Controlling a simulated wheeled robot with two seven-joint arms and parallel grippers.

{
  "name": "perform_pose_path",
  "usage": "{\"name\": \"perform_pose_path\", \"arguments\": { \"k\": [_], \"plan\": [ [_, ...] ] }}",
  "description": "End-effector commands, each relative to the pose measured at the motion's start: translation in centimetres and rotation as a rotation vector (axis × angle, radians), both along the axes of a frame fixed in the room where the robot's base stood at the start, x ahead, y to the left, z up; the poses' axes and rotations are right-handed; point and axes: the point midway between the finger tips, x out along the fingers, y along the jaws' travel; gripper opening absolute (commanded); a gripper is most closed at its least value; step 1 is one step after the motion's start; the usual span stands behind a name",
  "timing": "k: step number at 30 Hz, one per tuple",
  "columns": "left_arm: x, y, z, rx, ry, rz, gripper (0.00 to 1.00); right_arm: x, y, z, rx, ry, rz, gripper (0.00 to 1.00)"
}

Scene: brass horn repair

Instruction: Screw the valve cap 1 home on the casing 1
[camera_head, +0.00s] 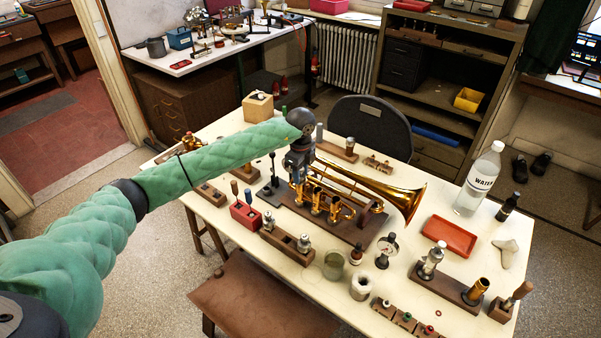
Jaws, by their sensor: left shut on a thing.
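The brass horn lies on a dark wooden stand (330,226) in the middle of the table, its bell (403,200) to the right. Its brass valve casings stand in a row; the casing at the left end (303,192), which I take as casing 1, is under my left gripper. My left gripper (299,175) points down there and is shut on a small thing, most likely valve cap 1. The cap is hidden by the fingers, and I cannot tell how it sits on the casing. My right gripper is not in view.
A wooden block with silver parts (287,242), a red box (245,214) and a glass jar (333,264) stand in front of the horn. A red tray (449,236) and water bottle (480,180) are at the right. Bare tabletop shows around the red tray.

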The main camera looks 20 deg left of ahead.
Motion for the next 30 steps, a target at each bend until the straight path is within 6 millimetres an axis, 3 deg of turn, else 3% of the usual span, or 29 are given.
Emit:
{"name": "perform_pose_path", "arguments": {
  "k": [1, 5, 24, 25, 28, 30],
  "plan": [
    [0.0, 0.0, 0.0, 0.000, -0.001, 0.000, 0.32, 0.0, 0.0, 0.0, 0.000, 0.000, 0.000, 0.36],
    [0.0, 0.0, 0.1, 0.000, -0.001, 0.000, 0.07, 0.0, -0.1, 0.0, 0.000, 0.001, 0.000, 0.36],
    [0.1, 0.0, -0.1, -0.001, -0.002, -0.264, 0.07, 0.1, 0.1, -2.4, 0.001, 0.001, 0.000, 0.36],
    [0.1, 0.0, 0.1, 0.000, -0.001, -0.261, 0.40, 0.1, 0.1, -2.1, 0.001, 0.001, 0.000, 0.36],
    [0.0, 0.0, 0.1, 0.000, -0.001, -0.259, 0.59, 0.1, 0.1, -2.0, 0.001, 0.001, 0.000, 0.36],
    [0.0, 0.0, 0.1, 0.000, -0.001, -0.258, 0.59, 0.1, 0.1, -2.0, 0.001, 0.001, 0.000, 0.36]
  ]
}}
